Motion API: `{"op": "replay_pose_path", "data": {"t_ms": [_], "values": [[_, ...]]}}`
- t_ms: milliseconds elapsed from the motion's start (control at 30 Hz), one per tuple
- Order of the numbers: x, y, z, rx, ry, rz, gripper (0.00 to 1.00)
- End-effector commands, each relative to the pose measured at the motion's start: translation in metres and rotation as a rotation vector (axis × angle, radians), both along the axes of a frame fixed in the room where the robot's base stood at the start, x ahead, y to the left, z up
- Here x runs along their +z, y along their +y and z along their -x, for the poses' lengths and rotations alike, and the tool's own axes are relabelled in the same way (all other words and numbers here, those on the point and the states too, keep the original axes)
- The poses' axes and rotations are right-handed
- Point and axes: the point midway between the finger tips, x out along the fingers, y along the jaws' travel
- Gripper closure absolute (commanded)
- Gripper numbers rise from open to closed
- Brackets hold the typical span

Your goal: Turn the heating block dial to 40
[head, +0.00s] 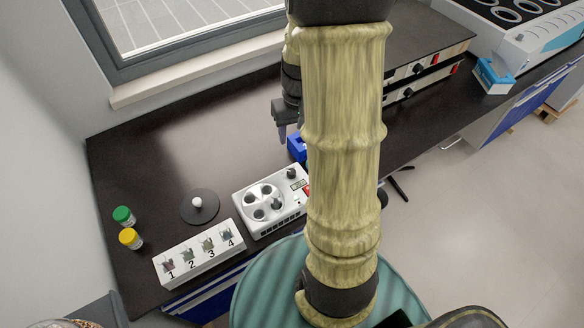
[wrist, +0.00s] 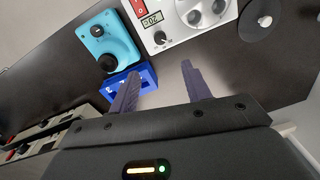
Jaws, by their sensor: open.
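The heating block (head: 250,195) is a white box with round wells and a dark dial (head: 291,173) at its back right corner, partly hidden by my arm in the head view. In the wrist view the heating block (wrist: 178,14) is at the top, with a red switch, a small display that seems to read 20 °C, and the dark dial (wrist: 160,38). The dial's exact setting is too small to tell. My gripper (wrist: 160,68) is open and empty, its fingers apart and not touching the dial. In the head view my gripper (head: 283,135) hangs above the bench behind the heating block.
A blue rack (wrist: 146,75) and a cyan device (wrist: 108,42) with a black knob stand near the dial. A numbered white rack (head: 205,257), a dark round plate (head: 199,213) and green- and yellow-capped jars lie left. The bench's back left is clear.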

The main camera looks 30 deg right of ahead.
Motion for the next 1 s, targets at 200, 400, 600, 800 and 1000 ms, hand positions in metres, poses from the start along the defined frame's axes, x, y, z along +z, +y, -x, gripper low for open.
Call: {"op": "replay_pose_path", "data": {"t_ms": [200, 400, 600, 800, 1000], "values": [[-0.038, 0.003, 0.001, -0.001, 0.007, -0.002, 0.52], [-0.073, 0.004, 0.001, -0.003, 0.005, -0.002, 0.52], [-0.104, 0.006, 0.001, -0.002, 0.005, -0.002, 0.52], [-0.134, 0.007, 0.000, -0.002, 0.005, -0.002, 0.52], [-0.153, 0.008, 0.000, -0.002, 0.002, 0.000, 0.52]]}}
